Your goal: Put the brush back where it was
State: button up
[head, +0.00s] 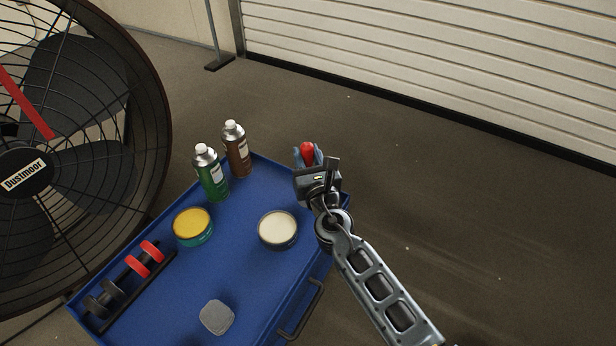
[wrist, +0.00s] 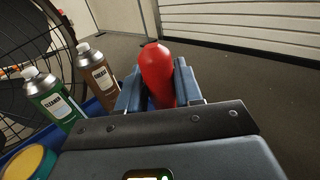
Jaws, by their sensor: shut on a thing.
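My gripper (head: 308,160) is over the far right corner of the blue cart top. It is shut on a red, rounded piece, which I take to be the handle of the brush (head: 307,149). In the wrist view the red brush handle (wrist: 157,72) stands up between the two blue-grey fingers. The rest of the brush, with any bristles, is hidden by the gripper. A dark rack (head: 137,285) with red and dark grey round pieces lies along the cart's left edge; I cannot tell whether it is the brush's place.
On the blue cart (head: 236,262) stand a green cleaner can (head: 212,176), a brown can (head: 237,152), a yellow-topped tin (head: 193,226), a cream-topped tin (head: 278,229) and a grey square-like piece (head: 217,317). A big fan (head: 75,150) stands left. The cart's middle is clear.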

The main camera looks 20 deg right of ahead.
jog(key=shift+f+b, duration=1.5)
jog(key=shift+f, duration=0.55)
jog(key=shift+f, duration=0.1)
jog(key=shift+f, duration=0.15)
jog(key=o, duration=1)
jog(key=shift+o, duration=0.2)
jog(key=shift+r, duration=0.3)
jog(key=s+a+p, duration=0.1)
jog(key=s+a, duration=0.1)
jog(key=s, duration=1)
